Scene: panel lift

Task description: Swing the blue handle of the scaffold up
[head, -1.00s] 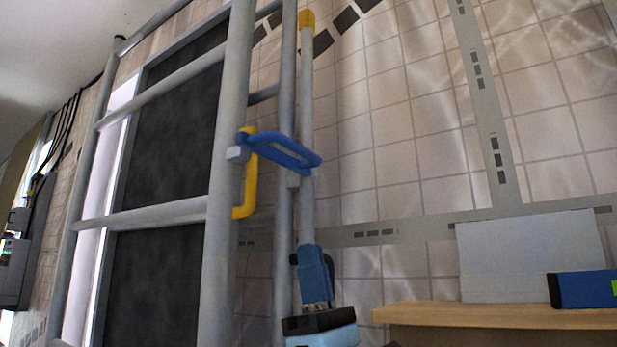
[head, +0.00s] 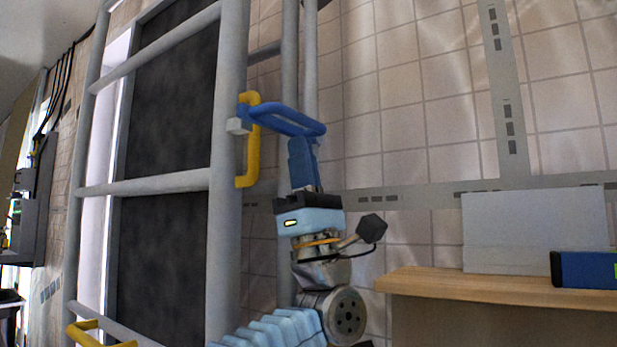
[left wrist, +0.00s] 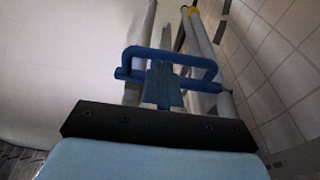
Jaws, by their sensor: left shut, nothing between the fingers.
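The blue handle (head: 284,121) is a looped bar on the grey scaffold post (head: 229,170). It sticks out to the right, roughly level, beside a yellow handle (head: 252,150). My left gripper (head: 302,145) comes from below, shut, with its blue fingers upright at the underside of the blue handle. In the left wrist view the blue handle (left wrist: 172,53) crosses just beyond the fingertips (left wrist: 160,68) of my left gripper; I cannot tell whether they touch. Nothing shows between the fingers. My right gripper is not in view.
A wooden shelf (head: 480,284) at the right carries a pale panel (head: 533,230) and a dark blue box (head: 587,269). Grey scaffold rungs (head: 145,184) stand left of the post. Another yellow handle (head: 88,334) is low at left. The tiled wall lies behind.

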